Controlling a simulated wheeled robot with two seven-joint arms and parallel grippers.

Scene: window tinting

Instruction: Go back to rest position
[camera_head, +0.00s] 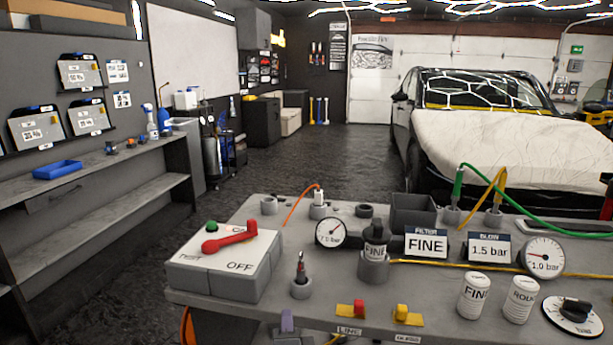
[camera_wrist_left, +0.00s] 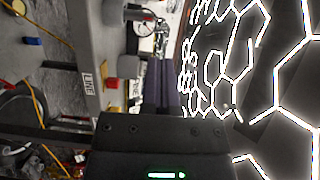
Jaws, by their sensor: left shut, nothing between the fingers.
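My left gripper (camera_head: 287,322) shows at the bottom of the head view, its purple-grey fingertips just in front of the workbench's front edge. In the left wrist view its dark fingers (camera_wrist_left: 166,88) lie together, shut and empty, and the housing below them fills the bottom of the picture. Most of the left arm is out of the head view. My right gripper is not in view. The grey workbench (camera_head: 215,300) spans the lower part of the head view.
A switch box (camera_head: 222,264) with a red lever (camera_head: 230,237) stands on the bench's left. A dark bottle (camera_head: 375,242) sits in a holder, with gauges and labels around it. White canisters (camera_head: 474,296) stand at the front right. A covered car (camera_head: 505,145) stands behind; the floor at centre is clear.

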